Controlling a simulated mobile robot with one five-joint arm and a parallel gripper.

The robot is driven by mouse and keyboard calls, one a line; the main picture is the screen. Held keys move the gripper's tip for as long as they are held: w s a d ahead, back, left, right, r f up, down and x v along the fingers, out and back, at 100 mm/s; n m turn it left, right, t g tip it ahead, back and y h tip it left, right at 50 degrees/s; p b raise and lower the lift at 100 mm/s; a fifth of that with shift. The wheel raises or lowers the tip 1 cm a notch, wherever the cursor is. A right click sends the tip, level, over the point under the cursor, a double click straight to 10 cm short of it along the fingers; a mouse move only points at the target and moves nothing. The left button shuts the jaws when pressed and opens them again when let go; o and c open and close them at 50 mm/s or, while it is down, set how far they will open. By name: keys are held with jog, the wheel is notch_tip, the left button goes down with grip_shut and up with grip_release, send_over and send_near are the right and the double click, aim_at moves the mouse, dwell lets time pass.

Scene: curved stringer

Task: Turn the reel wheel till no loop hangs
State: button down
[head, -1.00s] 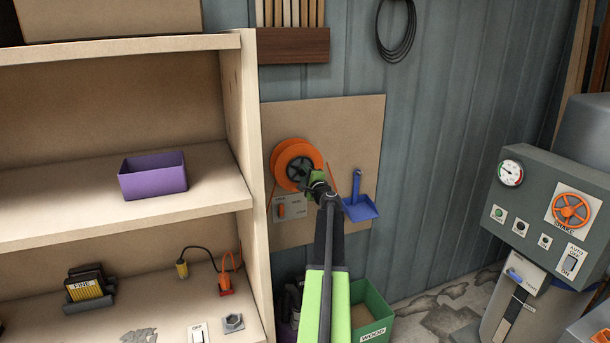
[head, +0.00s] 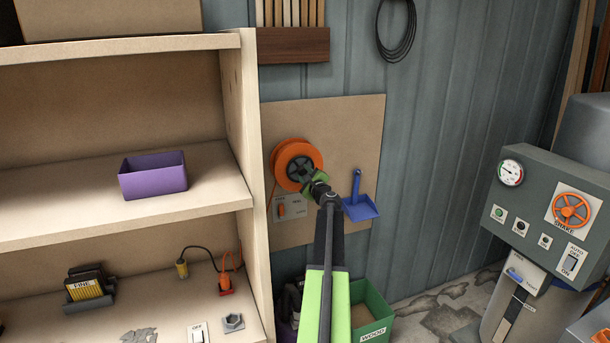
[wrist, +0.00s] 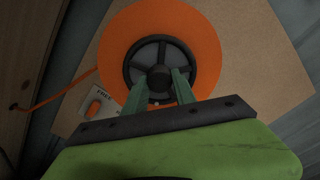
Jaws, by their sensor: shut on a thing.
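The orange reel (head: 284,156) is mounted on a tan board on the wall. Its dark spoked wheel (head: 299,168) is at the centre, and the reel also shows in the wrist view (wrist: 118,42). My gripper (wrist: 160,86) is shut on the wheel's middle, its fingers either side of the dark round hub (wrist: 158,78). An orange cord (wrist: 55,94) leaves the reel to the left in the wrist view. No hanging loop shows beside the reel in the head view, though my arm hides the area below right.
A plate with an orange switch (head: 282,209) sits below the reel. A blue dustpan (head: 360,204) hangs close to the right. The shelf unit (head: 247,135) stands close to the left. A green bin (head: 373,312) is on the floor below.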

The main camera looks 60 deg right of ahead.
jog(key=shift+f, duration=0.1)
jog(key=c, duration=1)
grip_release()
jog(key=shift+s, duration=0.1)
jog(key=v, duration=1.7)
jog(key=shift+s+a, duration=0.1)
jog(key=shift+a, duration=0.05)
